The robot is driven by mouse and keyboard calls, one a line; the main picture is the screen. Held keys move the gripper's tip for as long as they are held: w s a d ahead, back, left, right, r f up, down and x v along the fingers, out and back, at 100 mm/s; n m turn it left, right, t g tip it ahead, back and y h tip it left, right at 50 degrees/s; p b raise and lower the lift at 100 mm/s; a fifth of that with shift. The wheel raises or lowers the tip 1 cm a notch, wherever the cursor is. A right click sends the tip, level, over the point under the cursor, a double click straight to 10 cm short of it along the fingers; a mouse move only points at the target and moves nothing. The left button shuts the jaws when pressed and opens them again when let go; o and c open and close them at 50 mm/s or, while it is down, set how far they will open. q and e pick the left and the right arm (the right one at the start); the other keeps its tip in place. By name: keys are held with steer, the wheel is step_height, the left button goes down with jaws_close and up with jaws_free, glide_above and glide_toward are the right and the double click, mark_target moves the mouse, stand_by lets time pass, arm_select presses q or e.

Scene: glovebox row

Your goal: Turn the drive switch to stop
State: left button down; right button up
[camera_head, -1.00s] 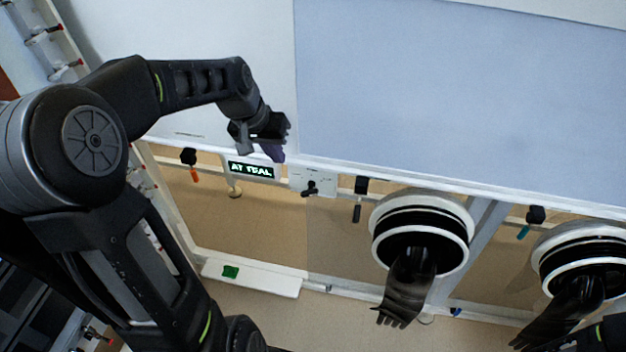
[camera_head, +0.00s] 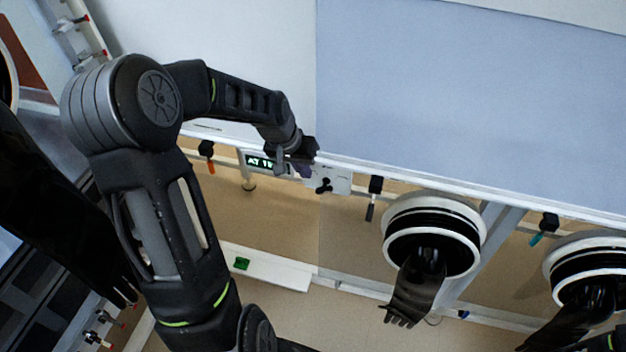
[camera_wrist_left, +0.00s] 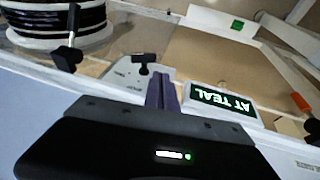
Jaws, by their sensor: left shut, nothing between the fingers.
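The drive switch (camera_head: 324,186) is a small black knob on a white plate (camera_head: 341,181) under the edge of the blue-grey panel. In the left wrist view the knob (camera_wrist_left: 144,64) stands just beyond the fingers, a little to their left. My left gripper (camera_head: 306,170) is close above and left of the switch, its purple fingers (camera_wrist_left: 162,91) shut and empty. I see no clear contact with the knob. A display (camera_head: 259,162) reading "AT TEAL" in the wrist view (camera_wrist_left: 222,101) is beside the plate, partly covered by the gripper in the head view. My right gripper is not in view.
Glove ports with black gloves (camera_head: 415,290) hang right of the switch. A black-handled hanging tool (camera_head: 374,190) is close to its right, an orange-tipped one (camera_head: 208,152) to the left. A white ledge (camera_head: 275,272) with a green label lies below.

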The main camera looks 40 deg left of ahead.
mark_target(316, 191)
arm_select(q)
steer(key=f, duration=0.1)
steer(key=d+f, duration=0.1)
steer(key=f, duration=0.1)
steer(key=w+d+f, duration=0.1)
steer(key=shift+f+p, duration=0.2)
steer(key=shift+p, duration=0.15)
steer(key=shift+f, duration=0.1)
steer(key=shift+f+b, duration=0.1)
steer(key=shift+b, duration=0.25)
steer(key=shift+s+f+b, duration=0.1)
steer(key=shift+f+b, duration=0.15)
steer(key=shift+b, duration=0.05)
steer(key=shift+f, duration=0.2)
steer(key=shift+a+f+b, duration=0.3)
steer(key=shift+f+b, duration=0.1)
steer(key=shift+b, duration=1.15)
steer(key=shift+r, duration=0.2)
